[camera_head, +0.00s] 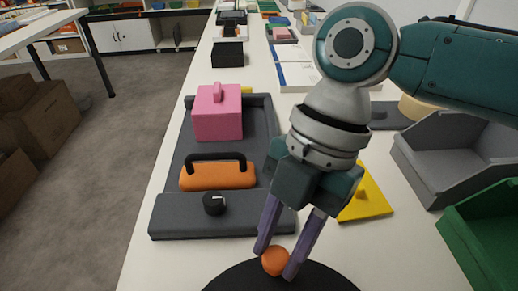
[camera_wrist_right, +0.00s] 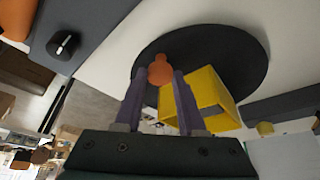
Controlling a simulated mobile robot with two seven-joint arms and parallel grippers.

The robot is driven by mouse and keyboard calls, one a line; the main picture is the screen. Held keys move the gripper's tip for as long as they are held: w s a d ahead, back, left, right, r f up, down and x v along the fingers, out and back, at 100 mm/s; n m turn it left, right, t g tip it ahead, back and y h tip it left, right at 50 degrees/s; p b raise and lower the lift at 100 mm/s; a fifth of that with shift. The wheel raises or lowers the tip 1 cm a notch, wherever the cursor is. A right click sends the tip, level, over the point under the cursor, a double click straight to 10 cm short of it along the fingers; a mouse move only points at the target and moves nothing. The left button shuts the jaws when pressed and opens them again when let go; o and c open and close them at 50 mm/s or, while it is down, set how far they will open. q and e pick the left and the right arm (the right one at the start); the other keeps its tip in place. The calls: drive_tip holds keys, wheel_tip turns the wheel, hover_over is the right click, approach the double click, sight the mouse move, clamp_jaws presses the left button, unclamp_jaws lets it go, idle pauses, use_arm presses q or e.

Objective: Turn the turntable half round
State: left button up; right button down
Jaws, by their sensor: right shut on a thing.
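The turntable (camera_head: 235,278) is a black disc at the bottom edge of the head view, cut off by the frame. It shows more fully in the right wrist view (camera_wrist_right: 235,50). An orange knob (camera_head: 274,261) stands up near its edge and also shows in the wrist view (camera_wrist_right: 160,70). My right gripper (camera_head: 275,265) reaches down from the upper right, its purple fingers closed on either side of the knob. A yellow open box (camera_wrist_right: 205,95) shows at the disc in the wrist view, partly behind a finger. My left gripper is in neither view.
A grey tray (camera_head: 262,125) with a pink block (camera_head: 218,112) and an orange handled piece (camera_head: 218,175) lies beyond the turntable. A black knob (camera_head: 213,203) sits on its front bar. A yellow plate (camera_head: 368,195), grey bin (camera_head: 455,155) and green bin (camera_head: 480,235) are at right.

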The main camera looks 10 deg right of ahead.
drive_tip(key=c, duration=0.5)
unclamp_jaws()
drive_tip(key=v, duration=1)
drive_tip(key=shift+p, duration=0.45)
